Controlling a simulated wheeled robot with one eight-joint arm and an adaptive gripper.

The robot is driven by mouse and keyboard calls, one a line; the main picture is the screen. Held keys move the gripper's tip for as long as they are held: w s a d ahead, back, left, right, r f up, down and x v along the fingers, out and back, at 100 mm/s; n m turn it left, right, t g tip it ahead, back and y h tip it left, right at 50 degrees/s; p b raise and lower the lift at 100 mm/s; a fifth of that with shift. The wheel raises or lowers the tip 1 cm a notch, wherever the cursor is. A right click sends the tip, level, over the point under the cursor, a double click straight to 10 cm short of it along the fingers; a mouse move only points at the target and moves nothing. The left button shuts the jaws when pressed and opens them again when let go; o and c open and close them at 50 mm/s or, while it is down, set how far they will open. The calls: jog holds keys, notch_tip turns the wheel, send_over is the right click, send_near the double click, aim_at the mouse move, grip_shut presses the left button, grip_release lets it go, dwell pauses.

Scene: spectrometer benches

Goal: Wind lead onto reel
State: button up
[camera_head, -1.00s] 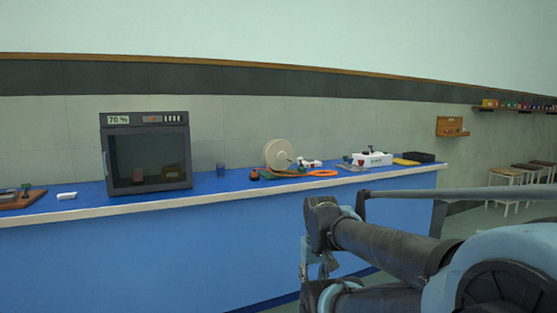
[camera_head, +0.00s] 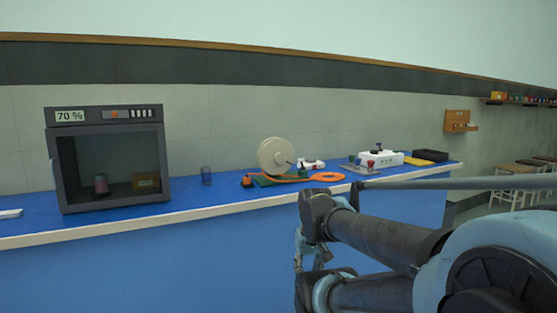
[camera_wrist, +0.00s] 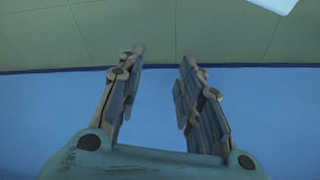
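A cream reel (camera_head: 275,157) stands upright on the blue bench, right of the grey cabinet. An orange lead (camera_head: 318,178) lies loose on the bench in front of and beside the reel, with an orange end piece (camera_head: 247,181) at its left. Whether any lead is wound on the reel I cannot tell. My gripper (camera_wrist: 158,75) shows in the wrist view with its two fingers apart and nothing between them. In the head view my folded arm is at the lower right, in front of the bench and apart from the reel and lead.
The blue bench (camera_head: 120,262) runs along the wall with a pale front edge. A white device (camera_head: 381,158) and a black box (camera_head: 430,155) stand at right.

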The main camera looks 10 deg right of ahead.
jog(key=shift+w+d, duration=0.1)
jog(key=shift+w, duration=0.4)
jog(key=shift+o, duration=1.4)
jog(key=o, duration=0.6)
jog(key=shift+w+a+r+y, duration=0.15)
jog(key=shift+a+r+y, duration=0.15)
jog(key=shift+a+r, duration=0.25)
jog(key=shift+c, duration=0.2)
jog(key=w+a+r+n+t+y, duration=0.1)
jog(key=w+a+r+t+y, duration=0.1)
jog(key=w+r, duration=0.35)
jog(key=w+a+r+n+t+y, duration=0.1)
jog(key=w+a+r+t+y, duration=0.1)
jog(key=w, duration=0.7)
jog(key=w+a+r+n+t+y, duration=0.1)
jog(key=w+a+r+t+y, duration=0.2)
jog(key=w, duration=0.5)
jog(key=m+t+h, duration=0.2)
jog(key=m+t, duration=0.1)
jog(key=t, duration=0.5)
send_near(281, 158)
jog(key=x, duration=1)
jog(key=shift+w, duration=0.35)
jog(key=shift+c, duration=0.5)
